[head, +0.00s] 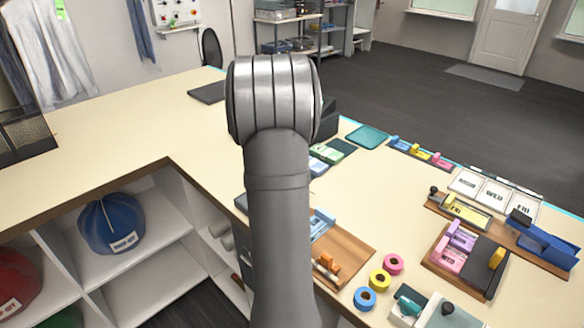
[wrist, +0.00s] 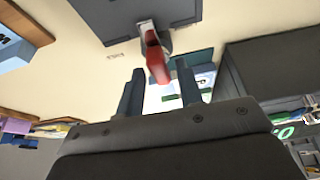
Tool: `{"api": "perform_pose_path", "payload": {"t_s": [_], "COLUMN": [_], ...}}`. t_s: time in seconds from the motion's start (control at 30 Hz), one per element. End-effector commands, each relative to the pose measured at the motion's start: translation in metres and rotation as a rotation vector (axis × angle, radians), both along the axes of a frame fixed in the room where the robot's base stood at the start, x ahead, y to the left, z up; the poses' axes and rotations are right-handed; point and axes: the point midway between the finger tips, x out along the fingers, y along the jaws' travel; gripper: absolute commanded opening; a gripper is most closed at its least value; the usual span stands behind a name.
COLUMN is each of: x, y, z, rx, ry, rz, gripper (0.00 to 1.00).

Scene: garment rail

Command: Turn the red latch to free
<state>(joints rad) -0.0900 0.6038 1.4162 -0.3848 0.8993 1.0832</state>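The red latch (wrist: 156,58) shows in the wrist view as a small red lever on a pale metal mount, at the edge of a dark grey panel (wrist: 110,18). My gripper (wrist: 160,72) is open in the wrist view, with its two dark fingers apart. The latch's near end lies between the fingertips in the picture, with a gap visible on both sides; I cannot tell how far it reaches between them in depth. In the head view my arm hides the latch and the gripper.
In the wrist view a dark box (wrist: 270,70) stands close on the right. In the head view, a teal tray (head: 366,137), tape rolls (head: 380,280) and a wooden board with pink blocks (head: 430,262) lie on the cream counter. The counter's left part is mostly clear.

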Motion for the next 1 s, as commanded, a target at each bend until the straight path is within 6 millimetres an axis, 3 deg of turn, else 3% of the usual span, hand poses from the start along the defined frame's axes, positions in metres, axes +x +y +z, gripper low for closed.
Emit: {"api": "perform_pose_path", "payload": {"t_s": [0.03, 0.17, 0.57, 1.0], "x": [0.0000, -0.0001, -0.0006, -0.0017], "y": [0.0001, 0.0002, -0.0003, -0.0024], "z": [0.0002, 0.0002, 0.0002, 0.0006], "rx": [0.000, 0.000, 0.000, 0.001], "ry": [0.000, 0.000, 0.000, -0.001], "rz": [0.000, 0.000, 0.058, 0.400], "gripper": [0.22, 0.00, 0.00, 0.00]}}
